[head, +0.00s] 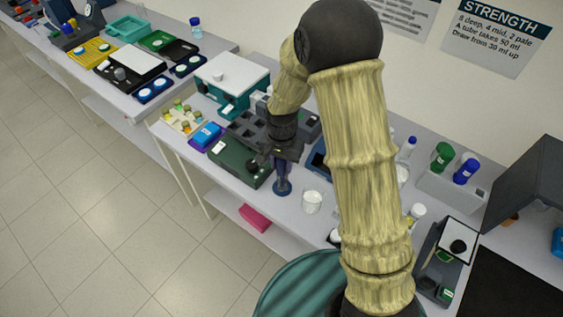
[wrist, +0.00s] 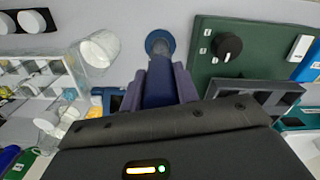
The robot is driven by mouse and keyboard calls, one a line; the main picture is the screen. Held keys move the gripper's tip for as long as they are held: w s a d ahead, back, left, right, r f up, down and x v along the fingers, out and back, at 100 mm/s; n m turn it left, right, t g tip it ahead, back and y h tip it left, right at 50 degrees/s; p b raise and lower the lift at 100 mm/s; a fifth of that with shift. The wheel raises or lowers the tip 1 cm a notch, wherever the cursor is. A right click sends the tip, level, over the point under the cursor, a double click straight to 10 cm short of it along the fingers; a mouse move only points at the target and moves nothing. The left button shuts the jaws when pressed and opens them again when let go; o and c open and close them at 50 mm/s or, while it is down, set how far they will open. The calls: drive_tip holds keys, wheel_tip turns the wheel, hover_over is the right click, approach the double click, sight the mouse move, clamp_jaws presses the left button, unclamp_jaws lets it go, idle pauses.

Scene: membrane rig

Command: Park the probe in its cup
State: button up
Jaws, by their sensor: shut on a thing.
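My gripper (wrist: 158,82) is shut on a dark blue probe (wrist: 158,88), which hangs down between the two purplish fingers. In the head view my gripper (head: 283,168) is above the bench with the fingers pointing down. A small round blue cup (wrist: 160,35) lies straight beyond the probe's lower end; in the head view its rim (head: 282,190) shows right below the fingers. The probe's tip overlaps the cup in the wrist view. I cannot tell whether the tip is inside it or just above it.
A dark green box with a black knob (wrist: 265,48) stands close beside the cup. A white beaker (head: 312,202) stands on its other side, and also shows in the wrist view (wrist: 100,48). A rack of compartments (wrist: 35,85) lies beyond the beaker. The bench's front edge is near.

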drive_tip(key=o, duration=0.9)
drive_tip(key=shift+o, duration=0.2)
wheel_tip(320, 180, up, 17)
drive_tip(key=b, duration=0.2)
drive_tip(key=shift+r+b, duration=0.15)
drive_tip(key=shift+b, duration=0.25)
drive_tip(key=s+d+f+n+t, duration=0.2)
drive_tip(key=s+d+f+n, duration=0.2)
drive_tip(key=s+d+f, duration=0.3)
drive_tip(key=s+d, duration=0.5)
drive_tip(key=d, duration=0.1)
drive_tip(key=shift+d+f+n+t, duration=0.3)
drive_tip(key=shift+d, duration=0.05)
